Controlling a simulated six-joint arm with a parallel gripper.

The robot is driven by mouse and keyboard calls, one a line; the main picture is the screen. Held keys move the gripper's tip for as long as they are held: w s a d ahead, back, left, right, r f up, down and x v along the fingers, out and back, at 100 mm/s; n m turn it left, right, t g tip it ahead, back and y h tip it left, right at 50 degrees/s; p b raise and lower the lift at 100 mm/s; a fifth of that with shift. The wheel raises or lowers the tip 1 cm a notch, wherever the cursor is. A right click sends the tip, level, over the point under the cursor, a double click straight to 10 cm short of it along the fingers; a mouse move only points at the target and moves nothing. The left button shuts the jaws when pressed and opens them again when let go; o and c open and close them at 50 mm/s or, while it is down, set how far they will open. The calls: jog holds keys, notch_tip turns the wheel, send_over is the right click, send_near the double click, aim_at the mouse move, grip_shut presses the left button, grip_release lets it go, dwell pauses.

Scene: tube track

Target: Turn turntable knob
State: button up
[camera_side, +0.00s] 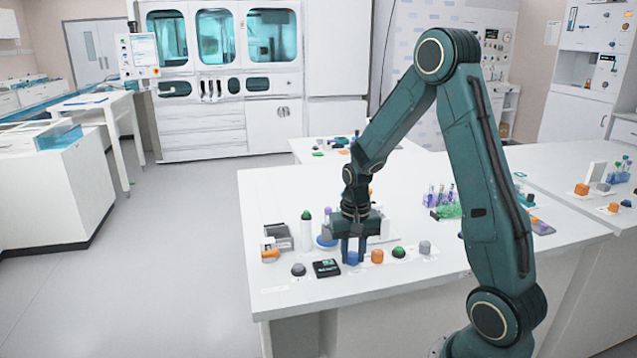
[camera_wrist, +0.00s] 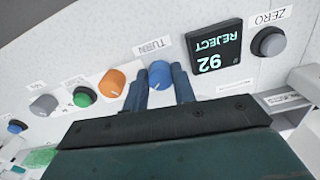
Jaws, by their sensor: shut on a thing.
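The blue turntable knob (camera_wrist: 160,74) sits on the white panel below the label TURN in the wrist view, with a pale pointer line on it. It also shows in the side view (camera_side: 352,258), low between the finger ends. My gripper (camera_wrist: 160,88) has its two blue fingers on either side of the knob and is shut on it. In the side view my gripper (camera_side: 349,255) points straight down at the panel near the table's front edge. The knob's lower part is partly hidden by the fingers.
An orange knob (camera_wrist: 112,83), a green knob (camera_wrist: 84,96) and a grey knob (camera_wrist: 44,104) line the other side. A green-capped white tube (camera_side: 306,230) stands behind.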

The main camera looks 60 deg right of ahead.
aim_at(353, 255)
jog(key=o, duration=1)
notch_tip(353, 255, up, 14)
jog(key=shift+f, duration=0.1)
jog(key=shift+a, duration=0.1)
dwell(0.4)
jog(key=shift+s+a+r+n+t, duration=1.05)
jog(key=shift+s+a+n, duration=0.65)
jog(key=shift+s+a, duration=0.9)
jog(key=shift+s+a+r+n+t, duration=0.8)
jog(key=shift+s+a+r+n, duration=0.8)
jog(key=shift+a, duration=1.6)
jog(key=shift+s+a+r+n+t, duration=0.9)
jog(key=shift+s+a+n, duration=0.9)
jog(key=shift+s+a, duration=1.05)
jog(key=shift+w+f, duration=0.1)
jog(key=shift+w, duration=0.05)
